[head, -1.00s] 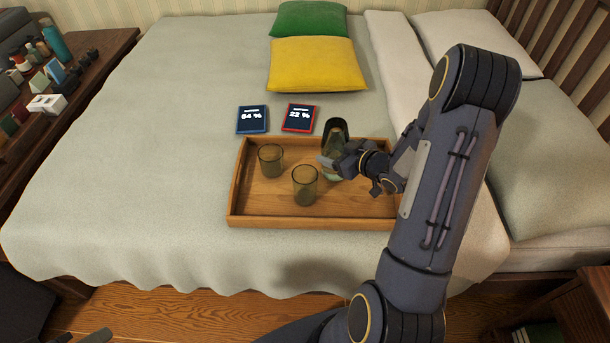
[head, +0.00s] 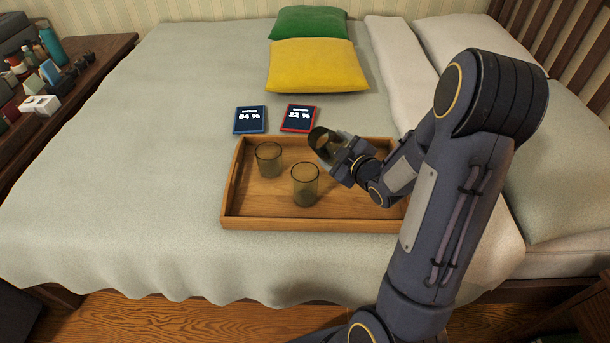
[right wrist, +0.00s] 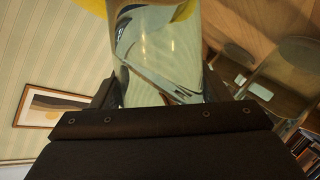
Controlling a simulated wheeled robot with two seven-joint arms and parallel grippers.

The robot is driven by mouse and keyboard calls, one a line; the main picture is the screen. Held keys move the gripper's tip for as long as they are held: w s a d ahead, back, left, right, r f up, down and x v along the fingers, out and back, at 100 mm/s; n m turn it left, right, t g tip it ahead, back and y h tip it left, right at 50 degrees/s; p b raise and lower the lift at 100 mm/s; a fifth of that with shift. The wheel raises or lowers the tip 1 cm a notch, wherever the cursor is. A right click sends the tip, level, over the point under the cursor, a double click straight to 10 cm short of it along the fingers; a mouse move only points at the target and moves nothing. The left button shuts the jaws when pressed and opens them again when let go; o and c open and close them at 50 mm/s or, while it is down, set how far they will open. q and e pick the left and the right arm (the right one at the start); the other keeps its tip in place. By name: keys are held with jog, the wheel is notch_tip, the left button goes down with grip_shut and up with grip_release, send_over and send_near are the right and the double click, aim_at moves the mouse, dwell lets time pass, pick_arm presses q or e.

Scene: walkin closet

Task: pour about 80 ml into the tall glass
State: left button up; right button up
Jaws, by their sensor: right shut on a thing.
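A dark-tinted glass carafe (head: 321,139) is held by my right gripper (head: 343,156), above the right part of the tray. It is tilted, with its mouth toward the left and the tumblers. In the right wrist view its clear wall (right wrist: 158,50) fills the space between the jaws. The taller-looking tumbler (head: 305,186) stands upright at the front middle of the tray, left of and below the gripper. A second, shorter-looking tumbler (head: 269,160) stands behind it to the left. No stream of liquid can be made out, and their fill levels are unclear. My left gripper is not in view.
The wooden tray (head: 262,223) rests on the bed. Behind it lie a blue-framed display (head: 250,120) reading 64 % and a red-framed display (head: 299,118) reading 22 %. Yellow (head: 316,67) and green pillows lie further back. The bed left of the tray is clear.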

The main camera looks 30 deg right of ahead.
aim_at(344, 144)
jog(key=shift+w+f+n+h+b, duration=0.1)
jog(key=shift+f+n+h+b, duration=0.2)
jog(key=shift+f+n+b, duration=0.15)
jog(key=shift+d+r+n+t+p, duration=0.4)
jog(key=shift+r+n+p, duration=0.1)
jog(key=shift+r, duration=0.15)
jog(key=shift+w+d+r+n+h, duration=0.1)
jog(key=shift+d+r+n+h, duration=0.2)
jog(key=shift+r+n+h, duration=0.5)
jog(key=shift+d+r+n+t+p, duration=0.1)
jog(key=shift+r+n+t+p, duration=0.4)
jog(key=shift+n+p, duration=0.2)
jog(key=shift+f+b, duration=0.1)
jog(key=shift+b, duration=0.25)
pick_arm(q)
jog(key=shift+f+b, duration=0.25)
jog(key=shift+b, duration=0.05)
pick_arm(e)
jog(key=shift+n, duration=0.35)
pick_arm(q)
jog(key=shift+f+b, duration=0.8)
pick_arm(e)
jog(key=shift+a+n+t, duration=0.3)
jog(key=shift+a+n, duration=0.05)
jog(key=shift+n, duration=0.05)
